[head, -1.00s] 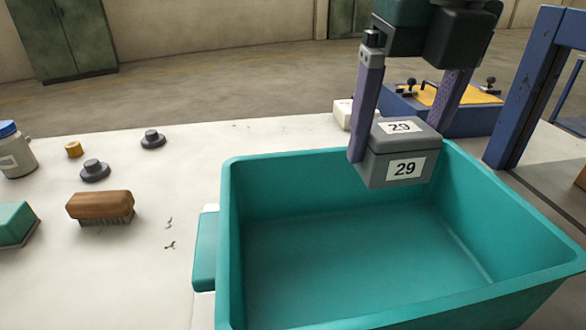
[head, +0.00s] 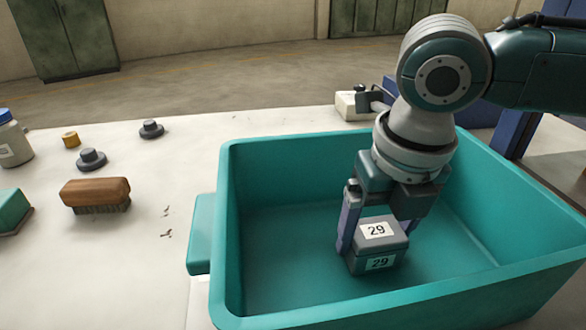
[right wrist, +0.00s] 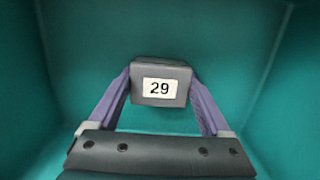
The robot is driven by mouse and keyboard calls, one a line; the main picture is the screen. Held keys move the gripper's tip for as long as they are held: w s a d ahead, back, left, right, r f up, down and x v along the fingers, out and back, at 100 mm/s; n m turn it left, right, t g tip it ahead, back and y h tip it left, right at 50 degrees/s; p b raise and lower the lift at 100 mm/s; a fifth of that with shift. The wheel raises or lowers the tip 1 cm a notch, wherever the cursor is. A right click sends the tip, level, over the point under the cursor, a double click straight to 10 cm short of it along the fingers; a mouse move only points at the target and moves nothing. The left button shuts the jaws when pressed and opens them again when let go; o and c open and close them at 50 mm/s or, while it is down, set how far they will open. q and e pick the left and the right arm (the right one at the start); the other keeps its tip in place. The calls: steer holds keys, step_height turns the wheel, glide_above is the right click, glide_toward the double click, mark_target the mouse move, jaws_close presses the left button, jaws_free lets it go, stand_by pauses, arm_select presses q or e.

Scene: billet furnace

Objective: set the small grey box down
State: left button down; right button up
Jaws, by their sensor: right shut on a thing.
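The small grey box (head: 376,246) carries white labels marked 29 on its top and front. My right gripper (head: 380,232) is shut on it, one purple finger on each side, and holds it upright inside the teal bin (head: 226,215). The box is low, near the bin floor; I cannot tell whether it touches. In the right wrist view the box (right wrist: 160,83) sits between the two fingertips (right wrist: 160,85), with the teal walls around it. My left gripper is not in view.
A white block (head: 352,106) stands behind the bin. The bin's floor left of the box is clear.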

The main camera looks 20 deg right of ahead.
mark_target(381, 238)
steer(key=o, duration=1.4)
steer(key=shift+f, duration=0.1)
arm_select(q)
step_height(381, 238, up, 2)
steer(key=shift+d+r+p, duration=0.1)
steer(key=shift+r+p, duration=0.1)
steer(key=shift+p, duration=1)
arm_select(e)
step_height(381, 238, up, 12)
steer(key=s, duration=0.1)
steer(key=shift+s+a, duration=0.2)
steer(key=shift+s, duration=0.1)
